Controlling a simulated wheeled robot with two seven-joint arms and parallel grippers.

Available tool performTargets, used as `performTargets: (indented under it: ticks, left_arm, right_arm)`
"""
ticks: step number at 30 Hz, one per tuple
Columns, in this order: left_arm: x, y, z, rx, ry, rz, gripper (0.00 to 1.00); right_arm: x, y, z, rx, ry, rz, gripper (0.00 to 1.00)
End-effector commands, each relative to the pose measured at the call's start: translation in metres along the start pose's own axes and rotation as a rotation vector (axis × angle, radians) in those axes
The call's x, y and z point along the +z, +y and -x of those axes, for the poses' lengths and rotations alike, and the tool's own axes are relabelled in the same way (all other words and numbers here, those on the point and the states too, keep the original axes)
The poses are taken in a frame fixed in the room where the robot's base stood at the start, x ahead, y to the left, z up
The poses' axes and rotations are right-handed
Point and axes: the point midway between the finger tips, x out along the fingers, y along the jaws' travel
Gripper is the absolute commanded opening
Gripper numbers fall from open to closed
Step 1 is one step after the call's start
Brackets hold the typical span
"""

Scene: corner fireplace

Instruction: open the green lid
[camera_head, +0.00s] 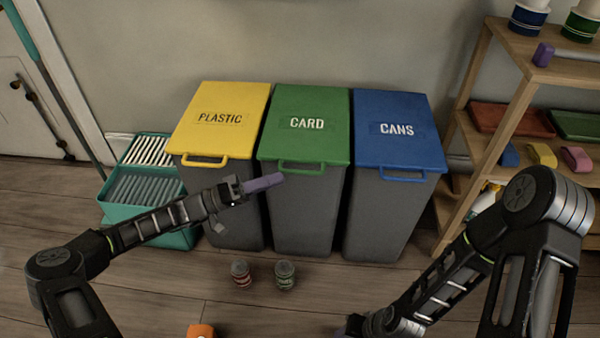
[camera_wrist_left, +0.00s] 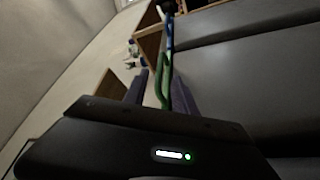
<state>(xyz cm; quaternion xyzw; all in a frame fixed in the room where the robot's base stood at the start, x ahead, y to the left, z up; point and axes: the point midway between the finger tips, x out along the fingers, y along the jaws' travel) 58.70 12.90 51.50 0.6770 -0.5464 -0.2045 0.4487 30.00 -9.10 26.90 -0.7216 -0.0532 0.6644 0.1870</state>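The green lid (camera_head: 309,115), marked CARD, lies shut on the middle grey bin (camera_head: 305,215). Its green handle (camera_head: 301,168) sticks out at the front edge. My left gripper (camera_head: 276,179), with purple fingers, is just below and left of this handle in the head view. In the left wrist view the fingers of my left gripper (camera_wrist_left: 160,90) stand apart, with the green handle (camera_wrist_left: 164,75) showing in the gap between or just beyond them. I cannot tell whether they touch it.
The yellow PLASTIC lid (camera_head: 222,105) and the blue CANS lid (camera_head: 395,115) are shut on either side. Two small cans, red (camera_head: 240,274) and green (camera_head: 285,275), stand on the floor. A teal crate (camera_head: 150,188) is left, a wooden shelf (camera_head: 515,100) right.

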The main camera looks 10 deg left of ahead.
Motion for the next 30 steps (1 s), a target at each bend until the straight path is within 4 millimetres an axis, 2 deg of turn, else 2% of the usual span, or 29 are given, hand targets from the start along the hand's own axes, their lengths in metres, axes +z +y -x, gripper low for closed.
performTargets:
  ticks: [9, 15, 25, 30]
  left_arm:
    - [0.002, -0.001, -0.047, 0.003, -0.003, 0.001, 0.32]
    - [0.001, -0.001, -0.068, 0.001, -0.002, 0.000, 0.32]
    - [0.001, 0.000, -0.072, 0.000, -0.001, 0.001, 0.32]
    - [0.001, 0.000, -0.071, 0.000, -0.001, 0.001, 0.18]
  right_arm:
    - [-0.001, 0.003, -0.011, 0.000, 0.005, -0.001, 0.36]
    - [-0.002, 0.005, -0.015, 0.000, 0.008, -0.001, 0.36]
    - [-0.002, 0.004, -0.015, 0.000, 0.008, -0.001, 0.36]
    - [-0.002, 0.004, -0.015, 0.000, 0.008, -0.001, 0.36]
